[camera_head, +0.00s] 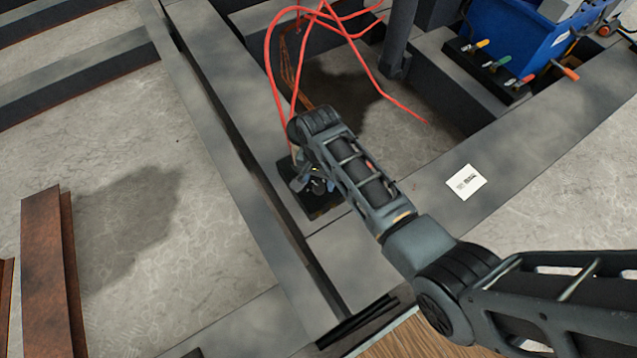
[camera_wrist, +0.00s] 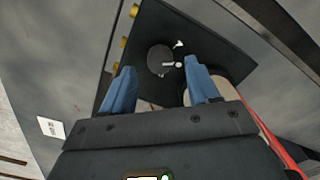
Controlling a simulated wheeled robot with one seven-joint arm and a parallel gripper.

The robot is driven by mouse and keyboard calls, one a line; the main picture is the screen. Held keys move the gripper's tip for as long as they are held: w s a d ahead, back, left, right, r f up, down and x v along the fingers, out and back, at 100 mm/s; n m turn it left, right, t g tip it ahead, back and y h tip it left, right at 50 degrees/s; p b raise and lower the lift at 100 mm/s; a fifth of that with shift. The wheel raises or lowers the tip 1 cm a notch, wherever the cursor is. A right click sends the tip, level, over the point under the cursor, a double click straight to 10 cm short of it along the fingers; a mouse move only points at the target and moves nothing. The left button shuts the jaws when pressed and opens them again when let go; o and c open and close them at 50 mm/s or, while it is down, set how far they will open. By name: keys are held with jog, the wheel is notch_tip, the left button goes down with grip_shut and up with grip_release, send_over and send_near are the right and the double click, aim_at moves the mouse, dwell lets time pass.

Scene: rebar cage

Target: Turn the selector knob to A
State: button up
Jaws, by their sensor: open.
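The selector knob (camera_wrist: 160,60) is a dark round knob on a black panel (camera_wrist: 190,38) in the wrist view. A small white mark sits beside the knob at its right. My gripper (camera_wrist: 160,78) is open, with its two blue fingers apart and pointing toward the panel, the knob showing between and just beyond their tips. I cannot tell whether a finger touches it. In the head view the black box (camera_head: 318,203) sits on the grey beam under my gripper (camera_head: 312,185), and my arm hides most of it, including the knob.
Red cables (camera_head: 268,60) loop up behind the box. A blue machine (camera_head: 520,40) with coloured-handled tools stands at the upper right. A white label card (camera_head: 466,182) lies on a beam to the right. A rusty beam (camera_head: 45,265) stands at the left. Open concrete floor lies between the beams.

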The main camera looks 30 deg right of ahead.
aim_at(319, 188)
jog(key=shift+f+b, duration=0.3)
jog(key=shift+f, duration=0.95)
jog(key=shift+c, duration=0.4)
jog(key=c, duration=1)
jog(key=shift+o, duration=0.2)
jog(key=shift+r+n+p, duration=0.1)
jog(key=shift+n+p, duration=0.8)
jog(key=shift+n, duration=0.2)
jog(key=shift+n+p, duration=0.85)
jog(key=shift+n, duration=1.05)
